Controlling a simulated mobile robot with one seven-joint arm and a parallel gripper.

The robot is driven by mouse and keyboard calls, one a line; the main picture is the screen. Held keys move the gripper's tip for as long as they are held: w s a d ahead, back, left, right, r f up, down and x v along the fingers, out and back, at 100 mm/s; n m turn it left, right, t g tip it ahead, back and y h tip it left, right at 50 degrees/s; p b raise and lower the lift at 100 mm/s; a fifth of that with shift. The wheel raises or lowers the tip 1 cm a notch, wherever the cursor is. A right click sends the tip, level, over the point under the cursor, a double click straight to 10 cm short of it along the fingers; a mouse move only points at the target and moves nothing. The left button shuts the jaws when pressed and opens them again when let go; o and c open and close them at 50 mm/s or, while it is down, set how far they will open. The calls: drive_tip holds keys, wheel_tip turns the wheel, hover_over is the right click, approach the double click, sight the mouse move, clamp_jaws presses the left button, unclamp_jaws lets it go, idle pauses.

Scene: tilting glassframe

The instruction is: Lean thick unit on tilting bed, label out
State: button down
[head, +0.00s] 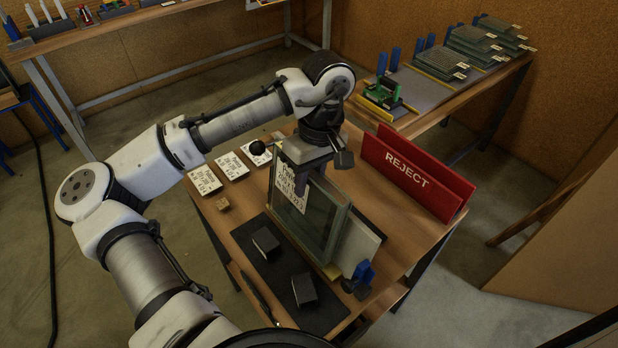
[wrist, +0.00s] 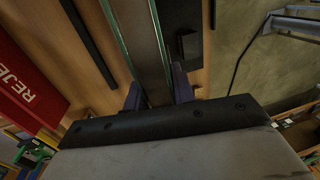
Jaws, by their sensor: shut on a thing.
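My gripper (head: 302,182) is shut on the top edge of a thick glass unit (head: 318,230). The unit has green edges and a white printed label (head: 290,188), which faces the head camera. In the wrist view the gripper's purple fingers (wrist: 157,92) sit on either side of the unit (wrist: 143,40). The unit stands close to upright over the workbench, in front of a pale panel (head: 362,245) that seems to belong to the tilting bed. I cannot tell whether the unit touches the panel or rests at its lower edge.
A red REJECT rack (head: 415,178) stands at the bench's right. A blue clamp (head: 362,272) is at the bed's near corner. A dark mat (head: 280,262) with two black blocks lies in front. Several white label cards (head: 202,176) lie at the left. Another table (head: 440,92) holds glass stacks behind.

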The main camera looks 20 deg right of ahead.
drive_tip(key=shift+a+f, duration=0.1)
drive_tip(key=shift+f, duration=0.3)
idle(0.3)
drive_tip(key=c, duration=1.1)
unclamp_jaws()
drive_tip(key=r, duration=0.4)
drive_tip(key=d+r+b, duration=0.1)
drive_tip(key=r, duration=0.4)
drive_tip(key=d+r, duration=0.1)
drive_tip(key=r, duration=0.3)
drive_tip(key=shift+w+d+r, duration=0.1)
drive_tip(key=shift+w+r, duration=0.2)
drive_tip(key=shift+w, duration=0.1)
